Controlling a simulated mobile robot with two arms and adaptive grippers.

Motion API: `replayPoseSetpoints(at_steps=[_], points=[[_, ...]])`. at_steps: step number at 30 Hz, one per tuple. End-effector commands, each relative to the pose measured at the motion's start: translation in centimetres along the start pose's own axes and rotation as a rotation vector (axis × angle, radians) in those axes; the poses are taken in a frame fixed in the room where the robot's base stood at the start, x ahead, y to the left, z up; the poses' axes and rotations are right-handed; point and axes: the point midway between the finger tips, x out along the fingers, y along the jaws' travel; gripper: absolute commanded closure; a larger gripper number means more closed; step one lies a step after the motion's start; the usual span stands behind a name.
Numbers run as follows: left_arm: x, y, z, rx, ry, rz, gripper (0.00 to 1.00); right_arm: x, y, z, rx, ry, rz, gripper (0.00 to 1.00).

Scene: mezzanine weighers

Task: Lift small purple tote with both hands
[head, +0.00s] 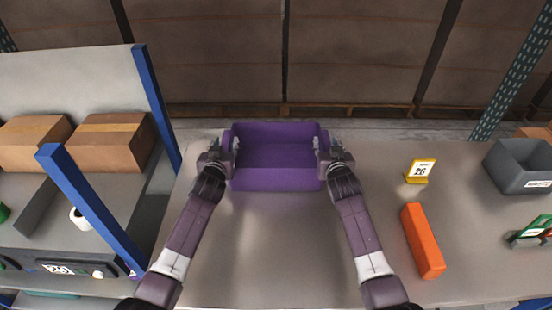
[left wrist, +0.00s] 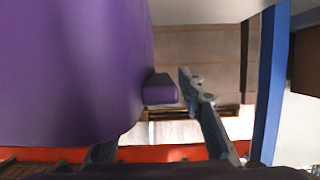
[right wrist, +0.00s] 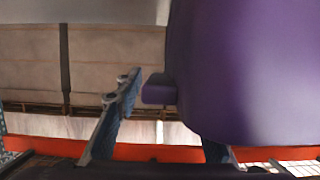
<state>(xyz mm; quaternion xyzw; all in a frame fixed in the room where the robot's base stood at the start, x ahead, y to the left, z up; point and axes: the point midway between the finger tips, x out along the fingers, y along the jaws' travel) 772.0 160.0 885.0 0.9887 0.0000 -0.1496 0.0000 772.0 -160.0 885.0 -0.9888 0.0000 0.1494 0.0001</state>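The small purple tote (head: 275,180) stands upright near the far edge of the grey table, open side up. My left gripper (head: 228,147) is at its left side and my right gripper (head: 323,147) is at its right side. In the left wrist view, a small lip on the tote (left wrist: 160,89) sits between the spread fingers, with a gap to the outer finger. In the right wrist view, the tote's matching lip (right wrist: 158,89) is beside the outer finger, also with a gap. Both grippers look open; the inner fingers are partly hidden behind the tote.
An orange block (head: 423,241), a yellow sign marked 26 (head: 420,171) and a grey bin (head: 520,167) are on the table's right. A blue-framed shelf (head: 155,100) with cardboard boxes (head: 110,142) stands left. The table (head: 280,250) between my arms is clear.

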Motion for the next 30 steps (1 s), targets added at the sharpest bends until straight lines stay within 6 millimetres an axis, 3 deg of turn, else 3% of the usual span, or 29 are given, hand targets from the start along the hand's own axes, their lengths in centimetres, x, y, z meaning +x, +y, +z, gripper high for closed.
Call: replayPoseSetpoints(at_steps=[1, 9, 23, 30], points=[[0.0, 0.0, 0.0, 0.0, 0.0, 0.0, 0.73, 0.0, 0.0, 0.0, 0.0, 0.0, 0.0, 0.73], [0.0, 0.0, 0.0, 0.0, 0.0, 0.0, 1.0, 0.0, 0.0, 0.0, 0.0, 0.0, 0.0, 1.0], [-0.1, 0.0, -0.3, 0.0, 0.003, 0.001, 1.0, -0.1, 0.0, -0.2, -0.001, 0.002, 0.0, 1.0], [-0.4, 0.0, -1.4, 0.0, 0.003, 0.001, 1.0, -0.4, 0.0, -1.4, -0.001, 0.002, 0.0, 1.0]])
